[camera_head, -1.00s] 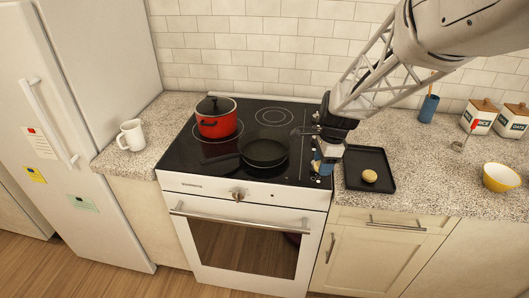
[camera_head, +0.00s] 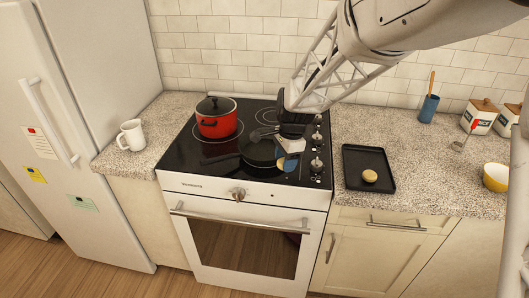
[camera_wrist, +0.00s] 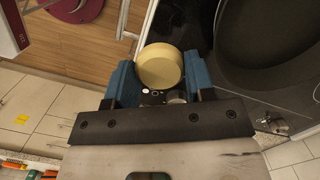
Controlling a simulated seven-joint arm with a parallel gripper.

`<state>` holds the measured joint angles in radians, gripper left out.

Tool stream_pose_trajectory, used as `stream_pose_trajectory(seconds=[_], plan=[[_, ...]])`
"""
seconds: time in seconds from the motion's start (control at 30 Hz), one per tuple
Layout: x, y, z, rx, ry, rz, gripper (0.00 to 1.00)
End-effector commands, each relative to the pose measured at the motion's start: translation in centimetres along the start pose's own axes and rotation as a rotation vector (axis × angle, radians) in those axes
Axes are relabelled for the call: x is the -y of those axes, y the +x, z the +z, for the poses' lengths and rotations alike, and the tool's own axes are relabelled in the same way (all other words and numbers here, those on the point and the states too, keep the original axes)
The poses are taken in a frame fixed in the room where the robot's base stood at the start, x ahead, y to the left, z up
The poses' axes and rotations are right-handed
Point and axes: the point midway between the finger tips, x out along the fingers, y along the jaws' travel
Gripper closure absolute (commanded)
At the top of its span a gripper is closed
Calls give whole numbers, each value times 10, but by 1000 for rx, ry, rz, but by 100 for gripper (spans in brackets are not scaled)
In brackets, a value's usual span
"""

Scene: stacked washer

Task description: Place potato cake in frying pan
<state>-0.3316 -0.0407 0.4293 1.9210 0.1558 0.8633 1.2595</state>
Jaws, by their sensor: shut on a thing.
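My gripper (camera_head: 287,162) is shut on a round, pale yellow potato cake (camera_wrist: 160,66), seen between the blue fingers in the wrist view. In the head view the gripper hangs over the right part of the stovetop, at the right edge of the black frying pan (camera_head: 259,153), and partly covers it; the held cake cannot be made out there. In the wrist view the pan (camera_wrist: 275,45) lies to the upper right of the cake, apart from it. A second potato cake (camera_head: 369,176) lies on the black tray (camera_head: 367,157).
A red lidded pot (camera_head: 217,121) stands on the stovetop (camera_head: 190,160) behind and left of the pan. Knobs (camera_head: 317,150) line the stovetop's right edge. A white mug (camera_head: 132,135) is on the left counter; a yellow bowl (camera_head: 494,177) is on the right.

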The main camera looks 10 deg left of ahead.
Motion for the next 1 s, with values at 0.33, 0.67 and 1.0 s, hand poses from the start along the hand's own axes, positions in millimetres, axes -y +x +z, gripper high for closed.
stream_pose_trajectory(seconds=[0.33,0.67,1.0], plan=[[12,1,-3,0,1,0,74],[54,4,-11,0,1,0,74],[100,7,-20,0,0,0,74]])
